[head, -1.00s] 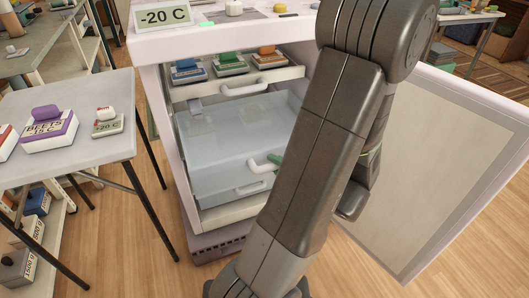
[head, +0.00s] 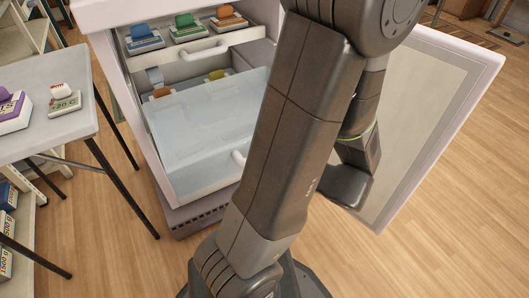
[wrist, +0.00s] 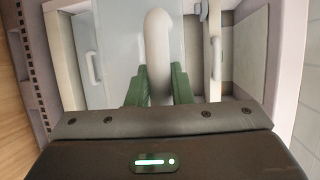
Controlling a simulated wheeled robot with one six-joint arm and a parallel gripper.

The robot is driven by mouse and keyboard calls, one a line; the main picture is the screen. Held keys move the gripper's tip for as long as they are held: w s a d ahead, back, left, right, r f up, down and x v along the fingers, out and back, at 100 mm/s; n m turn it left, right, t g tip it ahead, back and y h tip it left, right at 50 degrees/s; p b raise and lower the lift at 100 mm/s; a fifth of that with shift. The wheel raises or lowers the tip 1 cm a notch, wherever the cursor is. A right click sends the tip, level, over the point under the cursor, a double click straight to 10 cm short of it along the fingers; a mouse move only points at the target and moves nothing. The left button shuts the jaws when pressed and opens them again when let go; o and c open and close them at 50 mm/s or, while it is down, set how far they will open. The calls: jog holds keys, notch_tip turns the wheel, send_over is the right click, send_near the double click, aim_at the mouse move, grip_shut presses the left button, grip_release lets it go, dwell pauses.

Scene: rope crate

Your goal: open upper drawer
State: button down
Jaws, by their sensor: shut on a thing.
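A translucent drawer (head: 205,125) in the open freezer stands partly pulled out, below a top tray. Its white handle (head: 239,157) shows at the edge of my arm in the head view. In the wrist view, my gripper (wrist: 158,75) has its green fingers on either side of this white handle (wrist: 157,40) and is shut on it. My arm hides the gripper in the head view. Orange and yellow packs (head: 216,75) show inside the drawer, behind its front.
The top tray (head: 198,52) holds blue, green and orange packs. The freezer door (head: 435,110) stands wide open at the right. A grey table (head: 35,130) with packs stands close at the left. Wooden floor (head: 105,230) lies clear between.

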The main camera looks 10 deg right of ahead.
jog(key=c, duration=1.3)
grip_release()
jog(key=p+v, duration=0.2)
jog(key=v, duration=1.1)
jog(key=shift+s+d, duration=0.25)
jog(key=shift+s, duration=0.05)
jog(key=shift+w, duration=0.1)
jog(key=b+x, duration=0.2)
jog(key=x, duration=1.1)
jog(key=shift+w+a, duration=0.25)
